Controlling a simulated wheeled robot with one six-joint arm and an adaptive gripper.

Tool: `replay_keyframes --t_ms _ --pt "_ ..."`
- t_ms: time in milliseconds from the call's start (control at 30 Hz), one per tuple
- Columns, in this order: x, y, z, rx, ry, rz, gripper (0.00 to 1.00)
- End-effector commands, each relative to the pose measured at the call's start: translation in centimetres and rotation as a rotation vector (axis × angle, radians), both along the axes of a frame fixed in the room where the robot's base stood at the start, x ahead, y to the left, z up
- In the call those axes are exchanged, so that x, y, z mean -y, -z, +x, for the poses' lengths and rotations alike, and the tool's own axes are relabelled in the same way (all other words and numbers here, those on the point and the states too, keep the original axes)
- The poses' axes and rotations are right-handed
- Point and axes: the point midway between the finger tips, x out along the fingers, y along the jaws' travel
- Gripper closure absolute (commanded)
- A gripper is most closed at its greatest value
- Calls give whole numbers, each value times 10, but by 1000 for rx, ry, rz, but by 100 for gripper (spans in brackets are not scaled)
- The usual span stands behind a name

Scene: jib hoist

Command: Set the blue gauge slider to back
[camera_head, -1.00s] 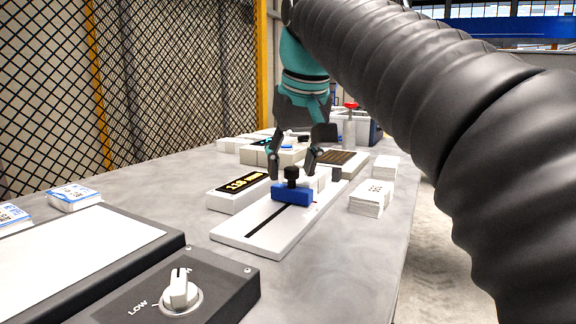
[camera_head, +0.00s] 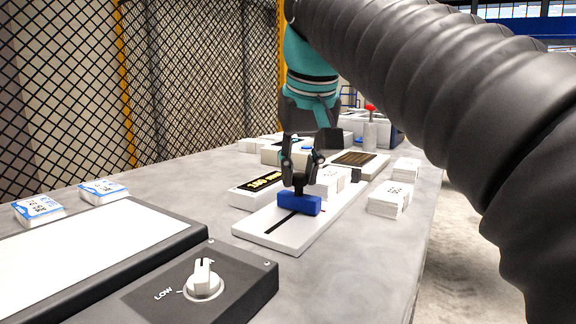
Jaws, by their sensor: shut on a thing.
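The blue gauge slider (camera_head: 299,203) sits on a white base plate (camera_head: 278,239) with a dark slot running along it. Its dark knob stands up from the blue block. My gripper (camera_head: 298,180) is above the slider, with its two fingers closed around the knob. The fingers hide most of the knob. A small display box (camera_head: 256,189) with yellow figures stands to the left of the plate.
White stacks (camera_head: 390,200) stand right of the plate. A red-topped post (camera_head: 370,125) is behind. A mesh fence (camera_head: 190,85) borders the left.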

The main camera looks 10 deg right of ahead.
Motion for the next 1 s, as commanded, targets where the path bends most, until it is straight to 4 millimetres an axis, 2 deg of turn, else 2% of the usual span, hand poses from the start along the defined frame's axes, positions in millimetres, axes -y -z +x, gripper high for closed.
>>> replay_keyframes --t_ms 267,300,367,400,767,1000 --pt "-1 0 -4 -8 2 8 100" --pt "-1 0 -4 -8 2 8 67" --pt "-1 0 -4 -8 2 8 52" --pt "-1 0 -4 -7 2 8 49" --pt "0 -4 -4 -4 5 6 49" --pt "1 -34 -15 -1 4 7 49"
